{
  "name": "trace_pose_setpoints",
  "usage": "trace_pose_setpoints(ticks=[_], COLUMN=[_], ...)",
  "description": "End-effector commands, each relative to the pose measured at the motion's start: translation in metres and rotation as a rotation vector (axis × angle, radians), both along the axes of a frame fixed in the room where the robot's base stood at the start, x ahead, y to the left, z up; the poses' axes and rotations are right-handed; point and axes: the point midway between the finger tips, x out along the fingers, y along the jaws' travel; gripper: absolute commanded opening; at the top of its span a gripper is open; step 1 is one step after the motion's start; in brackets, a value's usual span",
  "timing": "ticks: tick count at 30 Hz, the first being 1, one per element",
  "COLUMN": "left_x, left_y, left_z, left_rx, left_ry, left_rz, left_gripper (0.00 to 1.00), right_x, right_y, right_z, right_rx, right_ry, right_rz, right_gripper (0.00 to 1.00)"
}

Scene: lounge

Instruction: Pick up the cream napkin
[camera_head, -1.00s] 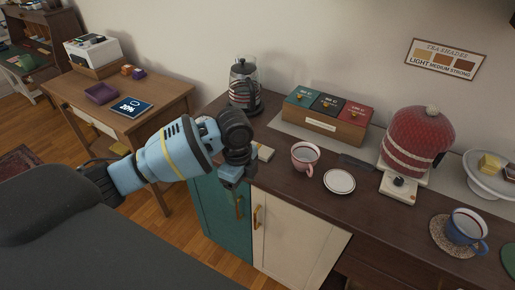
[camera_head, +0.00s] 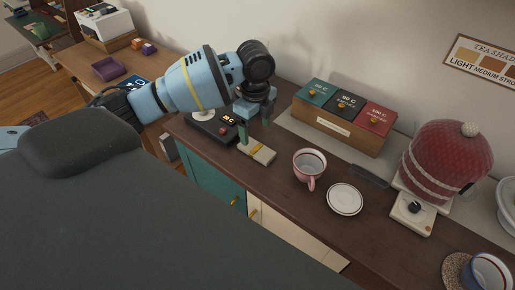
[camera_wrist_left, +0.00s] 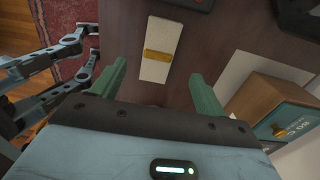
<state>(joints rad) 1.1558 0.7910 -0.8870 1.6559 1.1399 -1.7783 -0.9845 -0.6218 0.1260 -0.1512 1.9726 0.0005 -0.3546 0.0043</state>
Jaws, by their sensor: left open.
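The cream napkin (camera_head: 257,151) is a folded strip with a gold band around its middle. It lies on the dark wooden counter, near its front edge. My left gripper (camera_head: 254,129) is open above it, its two teal fingers pointing down. In the left wrist view the napkin (camera_wrist_left: 155,67) shows ahead, between the lines of the spread fingers (camera_wrist_left: 159,75). The fingers look apart from it, with nothing between them. My right gripper cannot be made out.
A dark kettle base (camera_head: 208,130) stands left of the napkin. A pink cup (camera_head: 309,161), a white saucer (camera_head: 345,199) and a wooden box with coloured lids (camera_head: 337,128) stand to the right. A red knitted cosy (camera_head: 440,157) stands farther right. Bare counter separates napkin and cup.

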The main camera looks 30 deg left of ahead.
Motion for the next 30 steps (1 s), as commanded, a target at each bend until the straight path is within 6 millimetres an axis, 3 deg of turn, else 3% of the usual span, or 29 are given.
trace_pose_setpoints(ticks=[3, 11, 21, 30], left_x=[-0.001, -0.002, -0.005, -0.005], left_y=[0.000, -0.001, -0.004, -0.004], left_z=[-0.014, -0.024, -0.065, -0.068], left_rx=[0.001, 0.000, 0.001, 0.001], left_ry=[0.004, 0.003, 0.002, -0.001], left_rz=[0.000, 0.000, 0.000, 0.000], left_gripper=[0.74, 0.74, 0.74, 0.71], right_x=[-0.001, 0.004, 0.005, 0.005], right_y=[0.000, 0.002, 0.004, 0.004], right_z=[-0.002, 0.002, 0.002, 0.002], right_rx=[0.001, 0.005, 0.011, 0.010], right_ry=[0.004, -0.008, -0.009, -0.009], right_rz=[0.000, -0.005, -0.012, -0.011], right_gripper=[0.30, 0.30, 0.30, 0.30])
